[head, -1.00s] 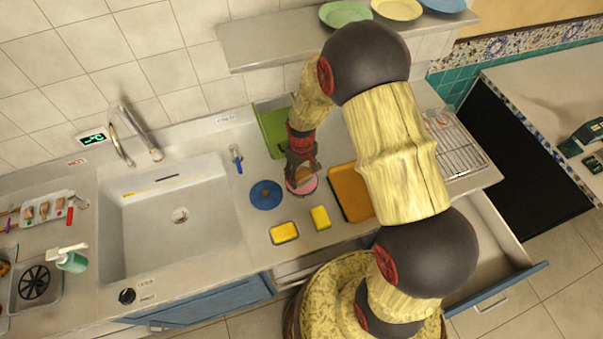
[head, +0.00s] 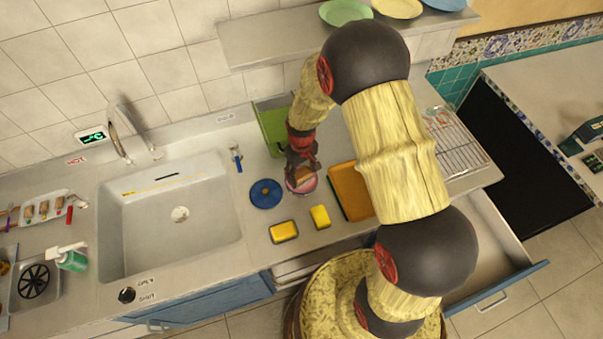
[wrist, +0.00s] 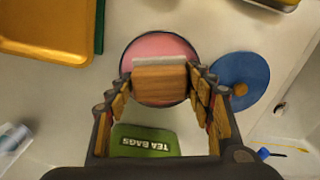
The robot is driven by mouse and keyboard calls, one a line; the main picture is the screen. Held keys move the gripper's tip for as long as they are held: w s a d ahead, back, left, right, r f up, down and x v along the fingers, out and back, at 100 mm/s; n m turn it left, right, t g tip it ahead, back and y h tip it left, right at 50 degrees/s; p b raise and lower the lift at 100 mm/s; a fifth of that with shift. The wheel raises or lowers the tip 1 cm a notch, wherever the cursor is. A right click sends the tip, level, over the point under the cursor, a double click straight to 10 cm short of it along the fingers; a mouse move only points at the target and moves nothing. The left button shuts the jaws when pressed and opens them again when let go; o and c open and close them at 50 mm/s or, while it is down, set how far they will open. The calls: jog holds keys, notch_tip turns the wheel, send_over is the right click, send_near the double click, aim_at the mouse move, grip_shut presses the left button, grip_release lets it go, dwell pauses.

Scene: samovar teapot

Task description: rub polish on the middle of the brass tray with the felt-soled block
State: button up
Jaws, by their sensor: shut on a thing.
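My gripper (wrist: 164,92) is shut on a wooden block (wrist: 160,84) with a pale, felt-like edge. It holds the block over a round pink-filled dish or tin (wrist: 160,47) with a dark rim, which also shows in the head view (head: 303,187). I cannot tell whether the block touches the pink surface. The golden, brass-coloured tray (wrist: 45,28) lies to the left of the block in the wrist view. In the head view the tray (head: 348,190) is to the right of my gripper (head: 301,172), partly hidden by my arm.
A blue disc (head: 265,194) and two yellow sponges (head: 284,232) (head: 320,217) lie nearby. The sink (head: 170,215) is to the left, a wire rack (head: 457,145) to the right. A shelf (head: 290,40) hangs above; a drawer (head: 490,270) stands open.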

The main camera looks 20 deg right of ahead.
aim_at(302, 174)
jog(key=shift+s+f, duration=0.1)
jog(key=shift+f, duration=0.25)
dwell(1.1)
jog(key=shift+r, duration=0.15)
jog(key=shift+r+p, duration=2.1)
jog(key=shift+r, duration=1.3)
jog(key=shift+f, duration=0.1)
